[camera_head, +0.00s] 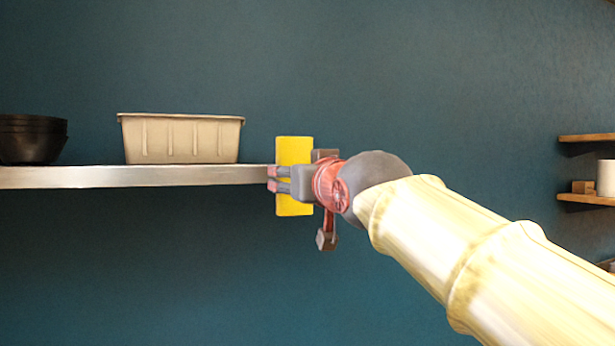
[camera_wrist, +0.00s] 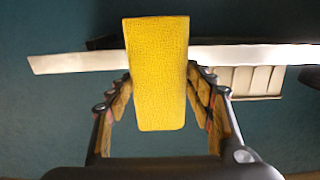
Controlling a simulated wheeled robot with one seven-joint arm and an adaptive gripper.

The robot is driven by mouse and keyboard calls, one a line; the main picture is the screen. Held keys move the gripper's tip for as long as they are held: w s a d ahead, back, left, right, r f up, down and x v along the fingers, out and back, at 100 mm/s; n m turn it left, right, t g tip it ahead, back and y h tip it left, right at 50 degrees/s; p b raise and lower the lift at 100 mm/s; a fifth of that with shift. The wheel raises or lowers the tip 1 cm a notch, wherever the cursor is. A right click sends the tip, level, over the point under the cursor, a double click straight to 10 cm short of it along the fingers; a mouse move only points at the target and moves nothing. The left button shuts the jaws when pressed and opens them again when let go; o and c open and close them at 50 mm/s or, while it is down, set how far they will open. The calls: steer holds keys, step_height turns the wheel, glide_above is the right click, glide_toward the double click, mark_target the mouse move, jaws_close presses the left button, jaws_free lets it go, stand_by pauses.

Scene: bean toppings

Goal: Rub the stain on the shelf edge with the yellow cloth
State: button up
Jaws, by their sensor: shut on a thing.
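The yellow cloth (camera_head: 294,150) is a flat, upright rectangle at the right end of the pale shelf (camera_head: 130,177) in the head view. My gripper (camera_head: 272,179) is shut on the cloth, with its fingers pointing left toward the shelf end. In the wrist view the cloth (camera_wrist: 158,70) sits between the fingers and overlaps the shelf edge (camera_wrist: 80,62). I cannot tell whether the cloth touches the shelf. I see no stain on the visible part of the edge; the part behind the cloth is hidden.
A beige ribbed tub (camera_head: 182,140) stands on the shelf left of my gripper. Stacked black bowls (camera_head: 32,140) stand at the far left. Wooden shelves (camera_head: 590,199) with a white cylinder (camera_head: 606,178) are at the far right. The space below the shelf is clear.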

steer(key=shift+w, duration=0.1)
steer(key=p+x, duration=0.2)
steer(key=x, duration=0.4)
steer(key=shift+w+a, duration=0.15)
steer(key=shift+w, duration=0.2)
steer(key=shift+p+x, duration=0.35)
steer(key=shift+x, duration=0.65)
stand_by(0.7)
steer(key=d, duration=0.2)
steer(key=w+d, duration=0.1)
steer(key=shift+w+d+b, duration=0.1)
steer(key=shift+d+b, duration=0.25)
steer(key=shift+p, duration=0.3)
